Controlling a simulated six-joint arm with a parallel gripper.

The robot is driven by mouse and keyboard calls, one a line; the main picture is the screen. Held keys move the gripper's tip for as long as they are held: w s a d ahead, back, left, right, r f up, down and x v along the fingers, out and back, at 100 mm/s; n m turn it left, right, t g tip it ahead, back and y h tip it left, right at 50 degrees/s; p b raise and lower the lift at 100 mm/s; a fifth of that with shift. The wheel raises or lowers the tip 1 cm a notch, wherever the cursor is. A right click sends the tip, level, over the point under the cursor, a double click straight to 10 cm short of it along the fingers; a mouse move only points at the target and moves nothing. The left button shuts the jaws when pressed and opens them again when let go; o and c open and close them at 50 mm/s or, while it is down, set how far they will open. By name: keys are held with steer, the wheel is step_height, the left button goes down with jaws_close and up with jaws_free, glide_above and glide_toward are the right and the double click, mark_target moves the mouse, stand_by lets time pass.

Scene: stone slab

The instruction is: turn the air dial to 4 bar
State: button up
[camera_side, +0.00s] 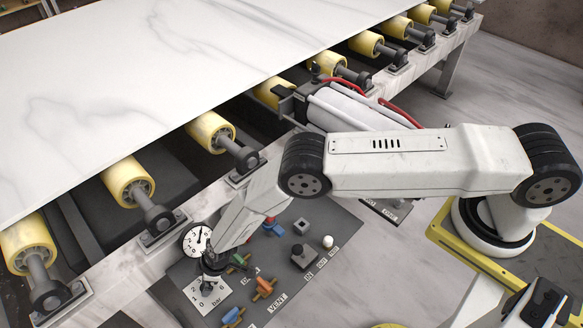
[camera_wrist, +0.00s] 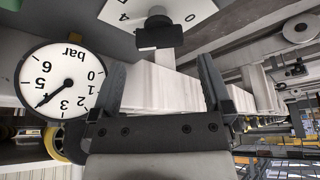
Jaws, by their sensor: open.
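The air dial is a dark knob (camera_wrist: 158,35) on a white plate (camera_wrist: 200,12) with printed numbers, cut off at the top of the wrist view. In the side view its plate (camera_side: 208,299), marked "bar", lies below my gripper (camera_side: 213,264). My gripper (camera_wrist: 160,72) is open in the wrist view, one finger on each side. The knob shows between and beyond the fingertips; contact cannot be told. A round gauge (camera_wrist: 62,80) marked in bar shows upside down, its needle near the 4. The gauge also shows in the side view (camera_side: 197,240).
The grey panel (camera_side: 335,262) carries a green handle (camera_side: 238,261), an orange handle (camera_side: 264,288), blue handles and a red knob close to my gripper. A white stone slab (camera_side: 150,75) on yellow rollers (camera_side: 211,131) lies behind.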

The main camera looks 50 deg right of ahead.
steer(key=shift+v, duration=1.85)
steer(key=w+d+r+m+h, duration=0.1)
steer(key=d+r+m, duration=0.1)
steer(key=d+r, duration=0.75)
steer(key=w+d+r+m, duration=0.1)
steer(key=d+r+m, duration=0.2)
steer(key=d+r, duration=0.7)
steer(key=s+d+r+m+h, duration=0.2)
steer(key=s+d+r+m, duration=0.3)
steer(key=s+d+r, duration=0.9)
steer(key=s, duration=0.3)
steer(key=shift+r+h, duration=0.3)
steer(key=shift+r, duration=0.05)
